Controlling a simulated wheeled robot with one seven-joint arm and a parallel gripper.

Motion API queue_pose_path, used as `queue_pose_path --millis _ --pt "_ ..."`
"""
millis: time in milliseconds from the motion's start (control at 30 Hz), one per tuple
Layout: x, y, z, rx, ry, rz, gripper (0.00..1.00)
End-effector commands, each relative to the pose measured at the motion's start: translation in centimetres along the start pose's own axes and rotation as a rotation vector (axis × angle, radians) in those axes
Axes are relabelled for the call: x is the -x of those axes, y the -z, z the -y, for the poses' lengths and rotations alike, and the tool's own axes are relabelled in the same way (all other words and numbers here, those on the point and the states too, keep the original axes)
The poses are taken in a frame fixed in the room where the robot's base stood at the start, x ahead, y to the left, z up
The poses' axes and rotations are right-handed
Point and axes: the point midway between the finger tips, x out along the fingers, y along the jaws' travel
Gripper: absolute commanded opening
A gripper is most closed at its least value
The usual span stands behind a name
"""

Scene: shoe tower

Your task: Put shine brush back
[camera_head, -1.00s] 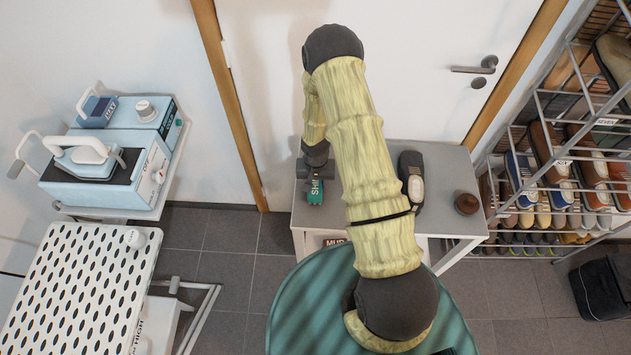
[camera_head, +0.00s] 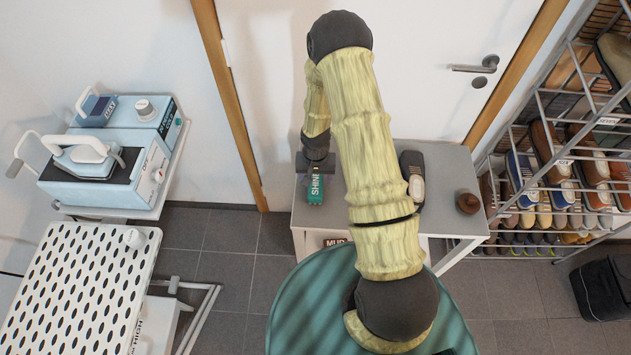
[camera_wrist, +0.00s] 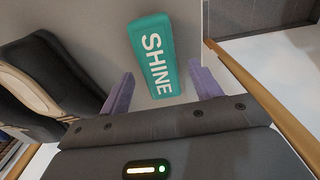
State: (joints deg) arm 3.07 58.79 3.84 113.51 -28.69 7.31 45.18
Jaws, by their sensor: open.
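The shine brush is a green block with white "SHINE" lettering (camera_head: 315,188). It lies on the grey table (camera_head: 447,215), near its left side. In the wrist view the brush (camera_wrist: 153,55) lies ahead of my gripper, its near end in line with the gap between the two purple fingers. My gripper (camera_wrist: 163,86) is open, with nothing held. In the head view my gripper (camera_head: 316,168) is over the far end of the brush and hides part of it. I cannot tell the exact height between them.
Dark shoes (camera_head: 413,172) stand on the table right of my arm, and a brown round object (camera_head: 467,203) is at the right end. A "MUD" label (camera_head: 334,242) shows below the front edge. A shoe rack (camera_head: 540,170) stands right; a perforated board (camera_head: 85,285) is left.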

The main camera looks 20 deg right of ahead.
Motion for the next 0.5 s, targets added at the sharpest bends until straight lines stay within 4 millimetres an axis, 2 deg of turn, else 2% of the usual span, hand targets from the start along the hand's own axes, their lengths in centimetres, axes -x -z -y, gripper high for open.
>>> queue_pose_path --millis 500 --pt "8.0 0.1 0.0 -0.001 0.001 -0.003 0.63"
